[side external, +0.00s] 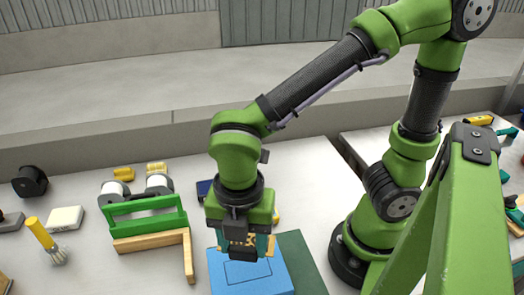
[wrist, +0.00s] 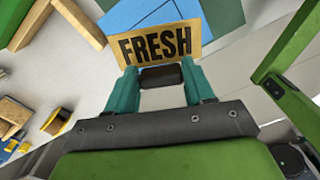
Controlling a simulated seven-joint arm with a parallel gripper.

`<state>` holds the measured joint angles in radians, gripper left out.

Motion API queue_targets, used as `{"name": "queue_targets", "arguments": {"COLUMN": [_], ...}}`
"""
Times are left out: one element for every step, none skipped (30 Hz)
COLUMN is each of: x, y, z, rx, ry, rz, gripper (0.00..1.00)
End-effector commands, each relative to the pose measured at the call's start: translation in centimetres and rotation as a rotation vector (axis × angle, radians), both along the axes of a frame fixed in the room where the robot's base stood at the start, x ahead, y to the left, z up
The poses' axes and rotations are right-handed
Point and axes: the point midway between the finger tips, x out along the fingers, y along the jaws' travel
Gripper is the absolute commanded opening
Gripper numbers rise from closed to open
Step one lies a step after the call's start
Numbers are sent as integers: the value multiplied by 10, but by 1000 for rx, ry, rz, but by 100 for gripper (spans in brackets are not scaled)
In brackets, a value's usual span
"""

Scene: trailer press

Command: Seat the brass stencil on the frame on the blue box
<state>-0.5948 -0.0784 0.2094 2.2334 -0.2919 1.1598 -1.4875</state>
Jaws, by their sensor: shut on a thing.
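The brass stencil (wrist: 158,43), a flat plate with the word FRESH, is held by its dark handle between the teal fingers of my gripper (wrist: 161,80). In the side external view my gripper (side external: 243,245) points down over the far part of the blue box (side external: 245,280), with part of the stencil (side external: 266,243) showing behind the fingers. A thin dark rectangular outline, perhaps the frame, marks the box top. In the wrist view the blue box (wrist: 130,16) lies beyond the stencil and is partly covered by it. I cannot tell whether the stencil touches the box.
A dark green mat (side external: 304,265) lies beside the box on the right. To the left stand a green holder (side external: 145,204) with white rolls, an L-shaped wooden piece (side external: 150,240), a brush (side external: 43,238) and a black spool (side external: 30,181). The grey table (side external: 300,180) behind the box is mostly clear.

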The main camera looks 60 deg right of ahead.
Motion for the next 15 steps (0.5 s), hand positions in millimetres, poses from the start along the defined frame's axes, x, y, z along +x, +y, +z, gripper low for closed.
{"name": "queue_targets", "arguments": {"x": [-6, -8, -9, -9, -10, -10, -9, -9, -9, -9, -8, -8, -8, -8, -8], "y": [0, -1, -1, -2, -2, -2, -2, -2, -2, -1, -1, -1, -1, -1, -1], "z": [-3, -5, -7, -8, -9, -10, -10, -10, -10, -10, -10, -10, -10, -10, -9], "rx": [-2, -3, -3, -3, -3, -1, 0, 0, 1, 1, 1, 1, 1, 1, 1], "ry": [-1, -1, -1, -1, 0, -1, -2, -4, -5, -6, -6, -6, -6, -6, -6], "rz": [100, 150, 210, 247, 280, 316, 338, 357, 375, 385, 392, 396, 398, 398, 398], "gripper": [19, 19, 19, 19, 19, 19, 19, 19, 19, 19, 19, 19, 19, 19, 19]}}
